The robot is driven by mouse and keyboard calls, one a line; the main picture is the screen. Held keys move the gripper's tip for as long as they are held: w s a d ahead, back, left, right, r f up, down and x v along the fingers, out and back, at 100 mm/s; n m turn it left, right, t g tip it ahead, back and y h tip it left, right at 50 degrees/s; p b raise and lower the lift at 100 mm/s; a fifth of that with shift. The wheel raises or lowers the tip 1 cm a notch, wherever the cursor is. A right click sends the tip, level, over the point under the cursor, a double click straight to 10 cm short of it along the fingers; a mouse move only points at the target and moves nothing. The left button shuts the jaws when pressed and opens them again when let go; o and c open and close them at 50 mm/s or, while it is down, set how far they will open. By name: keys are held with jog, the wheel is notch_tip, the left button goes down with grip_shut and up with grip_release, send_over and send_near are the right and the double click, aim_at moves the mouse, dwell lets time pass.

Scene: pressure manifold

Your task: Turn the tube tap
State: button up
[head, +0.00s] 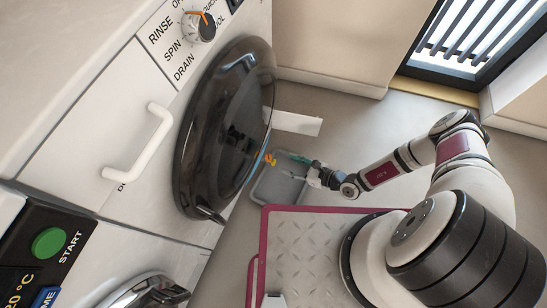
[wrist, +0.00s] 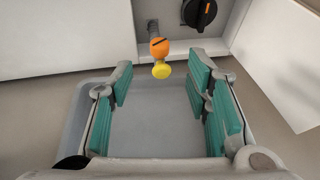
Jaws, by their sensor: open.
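The tube tap is an orange piece (wrist: 158,46) with a dark line across it, and a yellow round end (wrist: 161,69). It sits on a short grey tube (wrist: 153,27) at the low recess of the machine. In the head view a small orange spot (head: 270,159) shows at the same place. My gripper (wrist: 163,88) is open and empty, with teal pads on both sides. The tap lies ahead of the fingertips, between their lines and a little left of centre. I see no contact with it. In the head view my gripper (head: 303,170) is small, low beside the machine.
A grey tray (wrist: 160,115) lies under the tap and my fingers. A black round knob with an orange mark (wrist: 199,13) is right of the tap. An open white flap (head: 296,122) juts out at the right. A dark round door (head: 225,130) stands above.

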aim_at(270, 157)
jog(key=b+x, duration=0.3)
jog(key=x, duration=0.7)
jog(key=shift+r, duration=0.1)
grip_shut()
